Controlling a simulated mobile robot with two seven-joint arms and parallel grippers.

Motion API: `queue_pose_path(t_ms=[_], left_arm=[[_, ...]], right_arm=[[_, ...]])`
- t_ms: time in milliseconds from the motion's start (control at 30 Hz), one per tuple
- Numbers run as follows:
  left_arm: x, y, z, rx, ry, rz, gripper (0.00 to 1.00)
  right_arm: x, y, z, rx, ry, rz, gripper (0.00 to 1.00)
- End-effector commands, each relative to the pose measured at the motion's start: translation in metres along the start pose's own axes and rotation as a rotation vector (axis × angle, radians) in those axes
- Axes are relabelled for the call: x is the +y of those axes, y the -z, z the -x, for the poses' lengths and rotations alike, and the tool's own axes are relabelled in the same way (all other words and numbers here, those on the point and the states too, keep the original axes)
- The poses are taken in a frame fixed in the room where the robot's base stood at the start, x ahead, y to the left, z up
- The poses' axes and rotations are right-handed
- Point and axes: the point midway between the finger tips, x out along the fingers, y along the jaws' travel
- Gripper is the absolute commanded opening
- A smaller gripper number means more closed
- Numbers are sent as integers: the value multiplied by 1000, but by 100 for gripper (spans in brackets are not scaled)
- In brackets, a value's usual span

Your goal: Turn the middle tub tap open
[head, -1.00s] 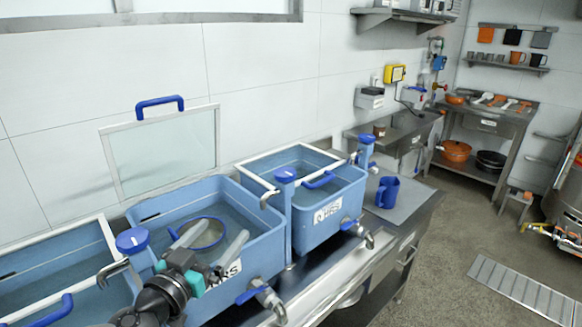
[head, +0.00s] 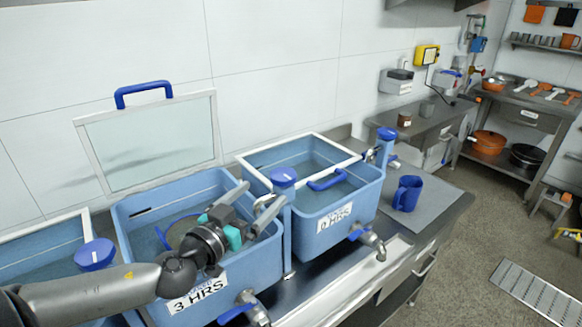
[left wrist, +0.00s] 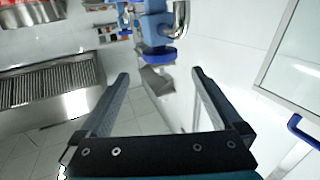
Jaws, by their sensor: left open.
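The middle tub (head: 215,275) is blue, labelled "3 HRS", and holds water. Its tap (head: 258,312) is a metal spout low on the front wall, at the bottom edge of the head view. The tap's blue lever (head: 237,311) points left. My left gripper (head: 265,192) is open and empty above the right part of the middle tub, beside the blue-capped post. It is higher than the tap and apart from it. In the left wrist view, the open fingers (left wrist: 160,73) have nothing between them; a blue-capped post (left wrist: 158,50) shows beyond. My right gripper is out of view.
The right tub (head: 325,235) has a lid with a blue handle and its own tap (head: 372,240). The left tub (head: 40,258) is partly behind my arm. A glass lid (head: 150,145) stands raised behind the middle tub. A blue jug (head: 407,193) stands on the counter at right.

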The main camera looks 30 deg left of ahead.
Motion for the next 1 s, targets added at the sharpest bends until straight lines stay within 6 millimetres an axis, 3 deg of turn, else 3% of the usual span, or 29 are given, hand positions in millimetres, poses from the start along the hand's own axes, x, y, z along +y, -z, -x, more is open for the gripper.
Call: queue_pose_path(t_ms=[333,1000], left_arm=[[0,2,-29,3,1,-1,100],[0,2,-89,2,2,1,100]], right_arm=[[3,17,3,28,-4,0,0],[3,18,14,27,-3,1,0]])
